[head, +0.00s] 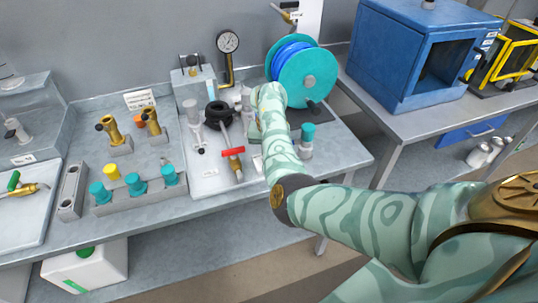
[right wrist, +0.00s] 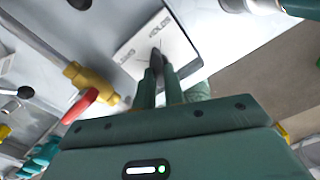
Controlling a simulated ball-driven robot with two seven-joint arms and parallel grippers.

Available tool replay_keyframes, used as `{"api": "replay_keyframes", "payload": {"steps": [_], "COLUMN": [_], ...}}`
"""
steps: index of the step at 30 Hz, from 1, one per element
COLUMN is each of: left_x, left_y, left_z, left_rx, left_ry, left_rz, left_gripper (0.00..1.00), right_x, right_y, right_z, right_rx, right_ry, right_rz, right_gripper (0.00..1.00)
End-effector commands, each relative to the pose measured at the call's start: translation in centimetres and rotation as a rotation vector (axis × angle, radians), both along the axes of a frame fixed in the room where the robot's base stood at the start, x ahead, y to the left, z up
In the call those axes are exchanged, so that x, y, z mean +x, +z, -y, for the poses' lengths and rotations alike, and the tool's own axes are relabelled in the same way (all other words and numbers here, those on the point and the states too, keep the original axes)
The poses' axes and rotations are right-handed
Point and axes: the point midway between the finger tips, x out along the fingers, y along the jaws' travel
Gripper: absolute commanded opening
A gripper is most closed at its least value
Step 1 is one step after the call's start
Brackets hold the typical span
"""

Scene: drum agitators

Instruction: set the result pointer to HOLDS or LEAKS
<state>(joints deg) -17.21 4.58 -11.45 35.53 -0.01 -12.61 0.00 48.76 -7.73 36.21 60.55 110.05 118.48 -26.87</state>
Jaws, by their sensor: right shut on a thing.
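My right gripper shows in the right wrist view (right wrist: 158,68), its two fingers close together over a white card (right wrist: 138,48). The card carries two printed words, seen at a slant, that look like HOLDS and LEAKS. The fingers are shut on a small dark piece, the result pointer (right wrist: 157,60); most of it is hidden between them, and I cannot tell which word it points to. In the head view my right forearm and wrist cover most of the card and the pointer. My left gripper is not in view.
A brass valve with a red handle (head: 233,152) lies just left of my right wrist. A gauge (head: 228,42) stands at the back.

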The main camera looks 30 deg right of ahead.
Motion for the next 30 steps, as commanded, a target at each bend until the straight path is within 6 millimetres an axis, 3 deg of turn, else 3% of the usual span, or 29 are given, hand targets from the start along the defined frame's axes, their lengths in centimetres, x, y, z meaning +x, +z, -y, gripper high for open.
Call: {"api": "replay_keyframes", "payload": {"steps": [12,30], "left_x": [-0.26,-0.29], "left_y": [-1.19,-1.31], "left_z": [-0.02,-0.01], "left_rx": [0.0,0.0], "left_ry": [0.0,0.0], "left_rz": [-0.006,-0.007], "left_gripper": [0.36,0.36], "right_x": [0.08,0.09], "right_y": [-0.13,-0.05], "right_z": [-0.14,-0.15], "right_rx": [0.0,0.0], "right_ry": [-0.218,-0.259], "right_rz": [-0.001,-0.001], "right_gripper": [0.0,0.0]}}
